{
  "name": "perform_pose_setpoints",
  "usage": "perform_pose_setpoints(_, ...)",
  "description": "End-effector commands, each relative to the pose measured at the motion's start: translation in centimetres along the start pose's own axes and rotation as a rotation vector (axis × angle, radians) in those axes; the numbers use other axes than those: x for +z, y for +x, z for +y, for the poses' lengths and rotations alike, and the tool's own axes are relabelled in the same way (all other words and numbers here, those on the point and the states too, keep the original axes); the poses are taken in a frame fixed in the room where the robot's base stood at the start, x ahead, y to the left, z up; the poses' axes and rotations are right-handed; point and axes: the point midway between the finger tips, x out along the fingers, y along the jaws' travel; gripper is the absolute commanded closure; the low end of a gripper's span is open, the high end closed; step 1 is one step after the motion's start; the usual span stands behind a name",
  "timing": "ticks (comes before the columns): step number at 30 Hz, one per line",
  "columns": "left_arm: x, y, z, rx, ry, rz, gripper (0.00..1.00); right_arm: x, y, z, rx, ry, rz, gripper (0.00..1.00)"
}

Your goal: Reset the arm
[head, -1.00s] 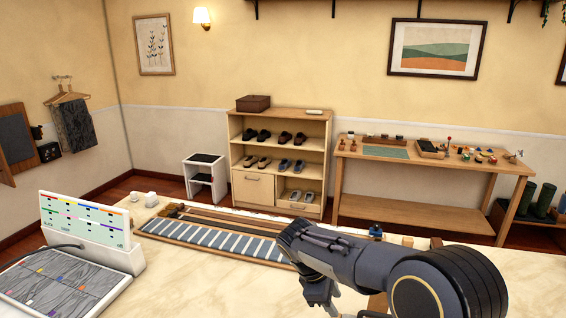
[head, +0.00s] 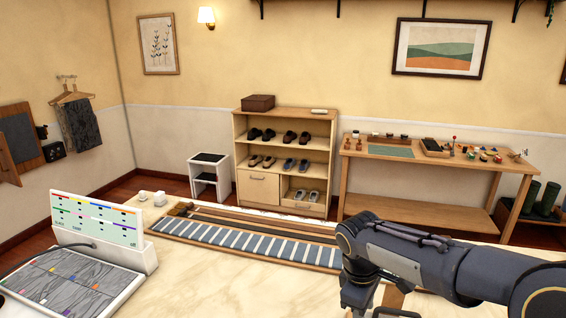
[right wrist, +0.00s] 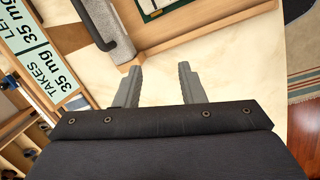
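My right arm (head: 430,262) reaches in from the lower right of the head view, over the pale stone-topped counter (head: 215,290). Bare pale counter top shows between and beyond the fingers. My left arm and gripper are not in the head view.
A long striped board (head: 250,240) lies on the counter left of my right arm. A white panel device (head: 100,285) stands at the left. In the wrist view, a wooden tray (right wrist: 185,35), a grey roll (right wrist: 106,30) and a "35 mg" sign (right wrist: 40,62) are near the fingers.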

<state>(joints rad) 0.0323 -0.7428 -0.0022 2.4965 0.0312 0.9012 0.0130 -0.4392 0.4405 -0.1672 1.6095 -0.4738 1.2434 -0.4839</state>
Motion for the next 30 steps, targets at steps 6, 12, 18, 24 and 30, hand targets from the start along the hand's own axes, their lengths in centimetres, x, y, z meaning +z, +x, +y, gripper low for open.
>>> perform_pose_setpoints(6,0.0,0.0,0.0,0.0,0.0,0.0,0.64,6.5,-1.9,-2.6,-0.097,0.263,0.173,0.64)
perform_pose_setpoints(12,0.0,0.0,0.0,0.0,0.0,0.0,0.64,12.7,-3.1,-7.9,-0.199,0.605,0.379,0.64)
perform_pose_setpoints(18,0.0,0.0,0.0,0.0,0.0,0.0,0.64,15.9,-2.8,-13.5,-0.267,0.912,0.547,0.64)
perform_pose_setpoints(24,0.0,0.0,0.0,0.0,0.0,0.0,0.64,16.7,-1.9,-16.4,-0.298,1.078,0.634,0.64)
perform_pose_setpoints(30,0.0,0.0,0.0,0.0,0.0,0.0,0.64,16.7,-1.7,-16.9,-0.305,1.108,0.648,0.64)
